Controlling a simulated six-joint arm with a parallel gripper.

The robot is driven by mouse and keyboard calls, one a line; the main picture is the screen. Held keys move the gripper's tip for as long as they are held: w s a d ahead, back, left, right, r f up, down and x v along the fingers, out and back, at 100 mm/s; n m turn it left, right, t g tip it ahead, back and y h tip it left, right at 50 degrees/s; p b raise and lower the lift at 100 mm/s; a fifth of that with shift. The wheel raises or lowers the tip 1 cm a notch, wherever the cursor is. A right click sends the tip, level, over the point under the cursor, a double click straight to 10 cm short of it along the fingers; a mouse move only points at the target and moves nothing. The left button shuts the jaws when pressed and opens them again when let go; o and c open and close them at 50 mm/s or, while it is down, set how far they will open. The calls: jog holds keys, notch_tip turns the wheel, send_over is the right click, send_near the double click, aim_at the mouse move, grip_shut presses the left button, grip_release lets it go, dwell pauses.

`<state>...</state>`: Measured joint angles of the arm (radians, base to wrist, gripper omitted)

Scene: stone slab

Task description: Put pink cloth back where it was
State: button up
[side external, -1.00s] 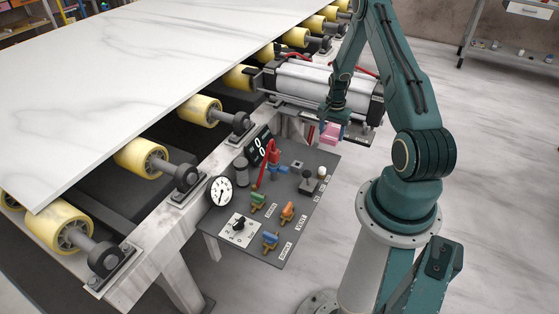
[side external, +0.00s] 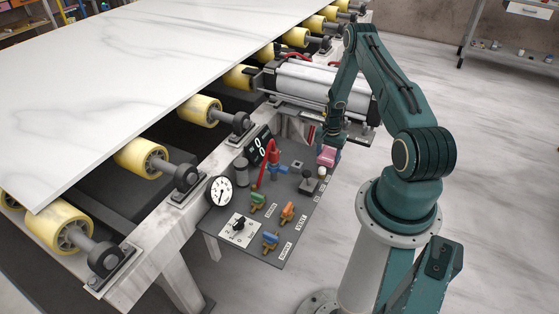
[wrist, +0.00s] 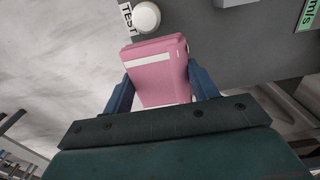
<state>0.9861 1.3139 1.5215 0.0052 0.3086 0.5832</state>
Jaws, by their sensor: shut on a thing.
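The pink cloth (side external: 327,156) is a small folded block. In the wrist view the pink cloth (wrist: 158,72) sits between the two blue fingers of my gripper (wrist: 160,88), which is shut on it. In the side view my gripper (side external: 327,142) points down and holds the cloth at the far right corner of the dark control panel (side external: 285,222). I cannot tell whether the cloth touches the panel.
A white round knob (wrist: 146,17) labelled TEST is close beside the cloth. A joystick (side external: 307,182), a red handle (side external: 273,155), a gauge (side external: 220,190) and several coloured valves stand on the panel.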

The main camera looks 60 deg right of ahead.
aim_at(328, 154)
jog(key=shift+f, duration=1.85)
jog(key=shift+f, duration=0.2)
jog(key=o, duration=0.9)
jog(key=shift+o, duration=0.2)
jog(key=shift+r, duration=0.1)
jog(key=shift+r, duration=6.1)
